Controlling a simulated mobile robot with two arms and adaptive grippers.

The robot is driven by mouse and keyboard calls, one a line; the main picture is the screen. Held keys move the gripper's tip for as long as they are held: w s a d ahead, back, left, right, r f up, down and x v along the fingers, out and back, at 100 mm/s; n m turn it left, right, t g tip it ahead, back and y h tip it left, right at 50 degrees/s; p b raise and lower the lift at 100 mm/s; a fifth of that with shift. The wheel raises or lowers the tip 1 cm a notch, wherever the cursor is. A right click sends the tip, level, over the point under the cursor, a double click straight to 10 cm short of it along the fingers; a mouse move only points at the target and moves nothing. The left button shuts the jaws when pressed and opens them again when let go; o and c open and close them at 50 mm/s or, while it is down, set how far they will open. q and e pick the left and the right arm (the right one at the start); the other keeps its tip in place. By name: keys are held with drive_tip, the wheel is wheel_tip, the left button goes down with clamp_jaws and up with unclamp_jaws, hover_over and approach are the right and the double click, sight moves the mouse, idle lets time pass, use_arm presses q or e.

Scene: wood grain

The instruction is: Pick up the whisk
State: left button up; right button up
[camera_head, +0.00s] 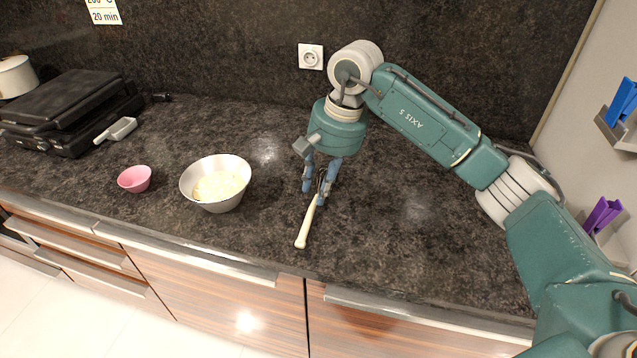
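The whisk (308,222) lies on the dark countertop in the middle of the view. Its pale cream handle points toward the front edge, and its dark wire end is partly hidden between my gripper's fingers. My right gripper (315,192) points down over the wire end and neck of the whisk. Its two blue fingers are apart, one on each side of the whisk, with a gap showing beside the left finger. The whisk appears to rest on the counter. My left gripper is not in view.
A metal bowl (232,200) with pale contents stands left of the whisk, with a small pink bowl (135,180) beyond. A black grill (66,114) and a light-handled tool (116,130) are at the far left. The counter right of the whisk is clear.

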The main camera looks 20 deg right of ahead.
drive_tip(key=p, duration=0.1)
hover_over(312, 217)
drive_tip(key=s+d, duration=0.1)
drive_tip(key=x, duration=0.4)
drive_tip(key=shift+s+d+f, duration=0.2)
drive_tip(key=shift+d+f, duration=0.2)
drive_tip(key=shift+f, duration=0.1)
drive_tip(key=shift+w+a+f+p, duration=0.1)
drive_tip(key=shift+a+f+p, duration=0.05)
drive_tip(key=shift+f+p, duration=0.55)
drive_tip(key=p+x, duration=0.1)
drive_tip(key=x, duration=0.2)
drive_tip(key=shift+w+f+p, duration=0.15)
drive_tip(key=shift+p, duration=0.2)
drive_tip(key=shift+f, duration=0.35)
clamp_jaws()
